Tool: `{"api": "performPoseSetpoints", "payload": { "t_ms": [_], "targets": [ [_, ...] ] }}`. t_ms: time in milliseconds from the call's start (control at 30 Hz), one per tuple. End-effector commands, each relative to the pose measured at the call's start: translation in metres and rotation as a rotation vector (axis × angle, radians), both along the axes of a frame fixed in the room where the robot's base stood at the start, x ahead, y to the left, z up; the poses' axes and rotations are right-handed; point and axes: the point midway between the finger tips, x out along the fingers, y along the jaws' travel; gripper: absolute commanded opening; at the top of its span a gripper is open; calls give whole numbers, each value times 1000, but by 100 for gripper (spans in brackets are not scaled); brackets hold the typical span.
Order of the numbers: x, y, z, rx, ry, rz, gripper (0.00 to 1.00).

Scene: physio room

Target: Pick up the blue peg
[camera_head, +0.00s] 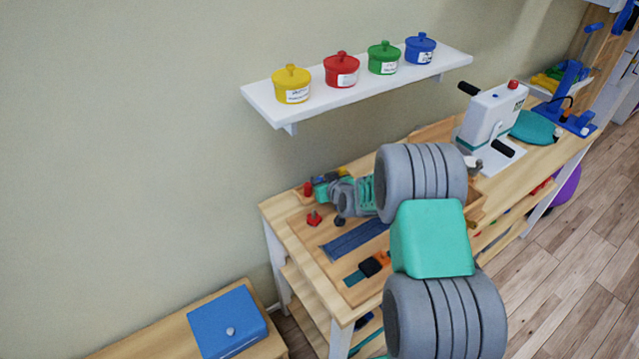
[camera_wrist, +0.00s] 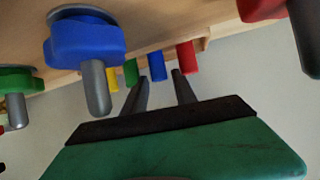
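In the wrist view a small blue peg (camera_wrist: 157,66) stands in a row between a green peg (camera_wrist: 130,73) and a red peg (camera_wrist: 187,56). A yellow peg (camera_wrist: 112,80) is at the row's left end. My gripper (camera_wrist: 162,76) is open, its two dark fingers apart and pointing toward the row. The blue peg shows between and just beyond the fingertips; I cannot tell whether they touch it. Nothing is visibly held. In the head view my arm hides most of this spot over the wooden workbench (camera_head: 298,238).
Larger blue (camera_wrist: 85,42), green (camera_wrist: 18,80) and red (camera_wrist: 262,8) pieces, the blue and green with grey shafts, are close by in the wrist view. A white device (camera_head: 492,115) stands on the bench. A shelf (camera_head: 330,98) with coloured pots is above; a blue box (camera_head: 228,322) is lower left.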

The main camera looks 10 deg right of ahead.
Motion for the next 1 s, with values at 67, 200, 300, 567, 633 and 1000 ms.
{"api": "performPoseSetpoints", "payload": {
  "t_ms": [67, 200, 300, 567, 633, 1000],
  "targets": [
    [0, 0, 0, 0, 0, 0, 33],
    [0, 0, 0, 0, 0, 0, 27],
    [0, 0, 0, 0, 0, 0, 18],
    [-1, 0, 0, 1, 0, 0, 0],
    [-1, 0, 0, 0, 0, 0, 0],
    [0, 0, 2, 0, -1, -1, 0]
  ]
}}
